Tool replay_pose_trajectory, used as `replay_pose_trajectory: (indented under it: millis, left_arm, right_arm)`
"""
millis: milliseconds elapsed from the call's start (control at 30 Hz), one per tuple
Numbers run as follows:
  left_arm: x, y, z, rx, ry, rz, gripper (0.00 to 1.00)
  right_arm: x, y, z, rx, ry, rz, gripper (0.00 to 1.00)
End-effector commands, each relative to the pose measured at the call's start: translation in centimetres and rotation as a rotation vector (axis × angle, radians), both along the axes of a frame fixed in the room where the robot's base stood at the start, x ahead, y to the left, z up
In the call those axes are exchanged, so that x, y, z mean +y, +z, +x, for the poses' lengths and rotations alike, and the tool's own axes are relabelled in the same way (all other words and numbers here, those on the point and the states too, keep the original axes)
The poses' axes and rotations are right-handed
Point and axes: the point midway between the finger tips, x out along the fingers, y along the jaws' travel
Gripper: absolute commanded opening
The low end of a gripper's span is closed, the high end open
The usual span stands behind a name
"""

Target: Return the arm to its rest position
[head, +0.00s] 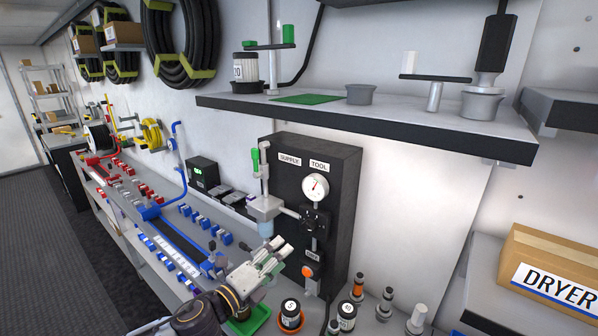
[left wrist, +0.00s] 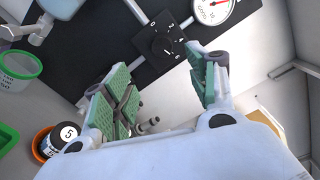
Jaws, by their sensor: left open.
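My left arm (head: 205,312) comes in from the bottom of the head view. Its gripper (head: 279,250) is raised in front of the lower part of the black SUPPLY/TOOL panel (head: 343,170). In the left wrist view the gripper (left wrist: 162,84) has its green-padded fingers spread wide, with nothing held between them. The panel's black knob (left wrist: 160,42) and round gauge (left wrist: 211,10) show beyond the fingertips, apart from them. My right gripper is not in view.
Numbered containers in orange (head: 291,317) and black (head: 347,314) stand on the bench below the gripper, beside a green tray (head: 249,322). A dispenser (head: 265,207) hangs left of the panel. A shelf (head: 365,119) overhangs above. A DRYER box (head: 551,270) sits right.

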Motion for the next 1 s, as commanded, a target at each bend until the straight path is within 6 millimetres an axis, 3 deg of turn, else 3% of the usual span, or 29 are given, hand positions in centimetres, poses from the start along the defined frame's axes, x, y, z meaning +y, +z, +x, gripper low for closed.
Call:
replay_pose_trajectory:
  millis: [467,767,1000]
  left_arm:
    - [2.0,-2.6,-0.5,0.329,0.263,-0.375,0.58]
    - [5.0,-6.5,-2.0,0.585,0.488,-0.625,0.58]
    - [7.7,-10.5,-4.5,0.792,0.69,-0.81,0.58]
  right_arm:
    - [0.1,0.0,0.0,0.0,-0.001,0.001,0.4]
    - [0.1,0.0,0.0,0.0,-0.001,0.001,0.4]
    - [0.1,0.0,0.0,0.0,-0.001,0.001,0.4]
